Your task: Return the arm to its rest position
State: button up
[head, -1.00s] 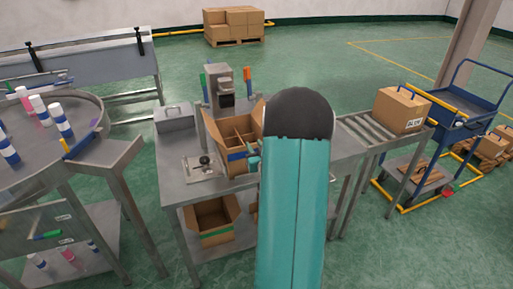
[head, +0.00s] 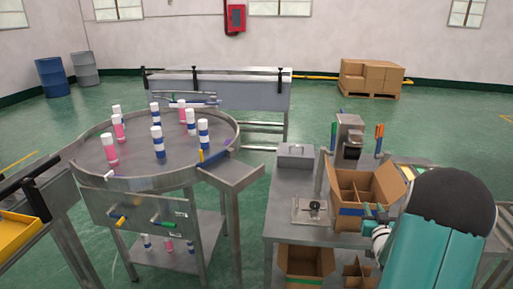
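My arm shows as a teal link with a dark rounded top at the lower right of the head view. What looks like my gripper (head: 376,213) shows small beside it, partly hidden by the arm, in front of the open cardboard box with dividers (head: 362,187). Its fingers are too small and covered to tell whether they are open or shut, or whether they touch the box. The box stands on the steel workbench (head: 287,200).
A crimping machine (head: 350,135) and grey metal box (head: 295,156) stand on the bench. Another open carton (head: 305,262) sits below.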

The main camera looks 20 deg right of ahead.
jog(key=w+a+r+n+g+y, duration=0.15)
jog(key=a+r, duration=0.25)
jog(key=a, duration=0.4)
jog(key=a+r+g+y, duration=0.15)
jog(key=a+r, duration=0.25)
jog(key=a, duration=0.4)
jog(key=w+a+r+n+g+y, duration=0.15)
jog(key=a+r, duration=0.25)
jog(key=a, duration=0.4)
jog(key=s+a+r+n+g+y, duration=0.1)
jog(key=s+a+n+g+y, duration=0.2)
jog(key=s+a, duration=1.6)
jog(key=a+g+y, duration=0.1)
jog(key=a+g, duration=0.1)
jog(key=a, duration=0.1)
jog(key=shift+s, duration=0.35)
jog(key=shift+d+g+y, duration=0.15)
jog(key=shift+g+y, duration=0.1)
